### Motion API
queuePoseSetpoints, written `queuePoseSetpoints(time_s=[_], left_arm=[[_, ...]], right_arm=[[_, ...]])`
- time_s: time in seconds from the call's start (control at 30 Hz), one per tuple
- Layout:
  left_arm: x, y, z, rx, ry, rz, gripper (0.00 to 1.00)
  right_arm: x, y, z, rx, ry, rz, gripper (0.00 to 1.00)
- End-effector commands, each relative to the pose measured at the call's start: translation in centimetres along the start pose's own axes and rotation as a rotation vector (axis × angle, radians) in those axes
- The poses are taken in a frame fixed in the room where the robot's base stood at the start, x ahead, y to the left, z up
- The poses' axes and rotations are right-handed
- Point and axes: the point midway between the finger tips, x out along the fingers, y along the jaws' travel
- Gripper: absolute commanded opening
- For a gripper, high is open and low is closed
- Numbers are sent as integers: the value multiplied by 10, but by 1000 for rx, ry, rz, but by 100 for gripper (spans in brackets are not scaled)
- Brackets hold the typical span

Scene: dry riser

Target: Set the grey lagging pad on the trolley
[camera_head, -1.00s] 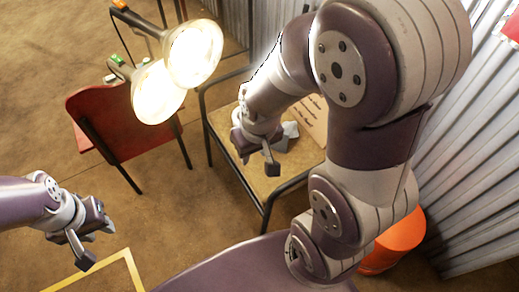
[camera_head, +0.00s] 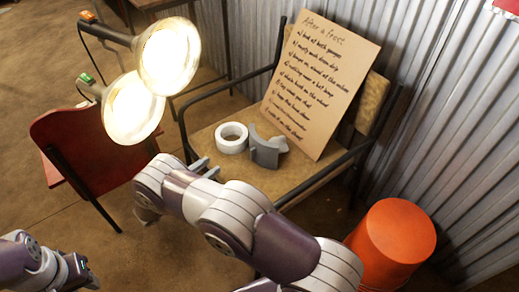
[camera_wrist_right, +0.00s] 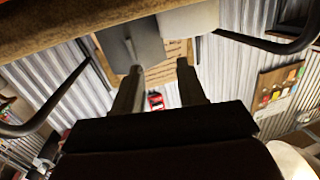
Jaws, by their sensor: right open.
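The grey lagging pad (camera_head: 266,151), a curved block, rests on the tan seat of a black-framed bench (camera_head: 207,140). It touches or nearly touches a white ring-shaped roll (camera_head: 231,138) on its left. My right gripper (camera_head: 207,169) is at the bench's front-left edge, partly hidden by my forearm. In the right wrist view its fingers (camera_wrist_right: 158,88) are apart and empty, with the pad (camera_wrist_right: 140,45) and roll (camera_wrist_right: 188,18) beyond. My left gripper (camera_head: 78,274) is at the lower left, its fingers unclear. I cannot tell whether this bench is the trolley.
A handwritten board (camera_head: 318,85) leans upright at the back of the bench. Two lit lamps (camera_head: 150,85) stand at the left, beside a red chair (camera_head: 85,145). An orange bucket (camera_head: 392,243) is at the right by the corrugated wall (camera_head: 440,130).

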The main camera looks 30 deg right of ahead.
Motion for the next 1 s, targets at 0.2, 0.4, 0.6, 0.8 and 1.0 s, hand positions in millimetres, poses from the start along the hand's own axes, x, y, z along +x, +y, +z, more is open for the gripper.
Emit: queuePoseSetpoints(time_s=[0.2,0.4,0.6,0.8,1.0], left_arm=[[4,0,0,0,0,0,35],[13,0,2,0,0,0,35],[23,0,3,0,0,0,35],[34,0,4,0,0,0,35],[33,0,4,0,0,0,35]], right_arm=[[4,41,14,-48,96,155,40],[48,46,10,-46,94,153,40],[74,50,7,-44,93,152,40],[107,54,1,-45,93,150,40],[111,54,-2,-44,92,148,40]])
